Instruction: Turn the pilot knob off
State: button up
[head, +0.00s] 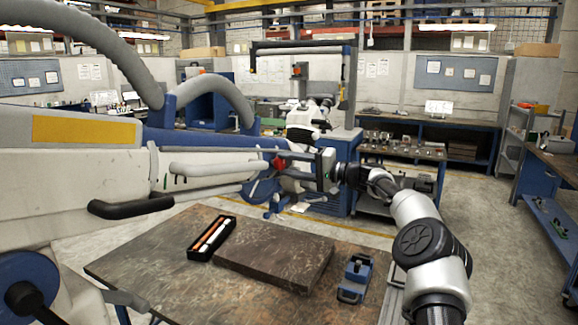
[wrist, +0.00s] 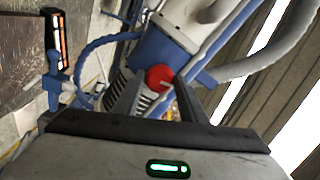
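The red pilot knob (wrist: 159,77) sits on the end of a grey and blue cylindrical part of the machine. In the head view the knob (head: 278,164) is a small red spot at the tip of the machine's long grey arm, partly hidden. My gripper (head: 287,157) reaches in from the right with its fingers at the knob. In the wrist view the two dark fingers of my gripper (wrist: 158,84) are apart, with the knob showing between their tips. I cannot tell whether either finger touches it.
A blue hose (wrist: 97,49) and a blue valve-like fitting (wrist: 54,82) lie left of the fingers in the wrist view. A brown table (head: 160,265) below holds a black tray (head: 194,251), a dark slab (head: 275,262) and a blue clamp-like item (head: 354,278).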

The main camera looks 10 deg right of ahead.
jog(key=o, duration=0.3)
jog(key=shift+d, duration=0.15)
jog(key=b+v, duration=0.4)
jog(key=v, duration=1.3)
jog(key=shift+s, duration=0.15)
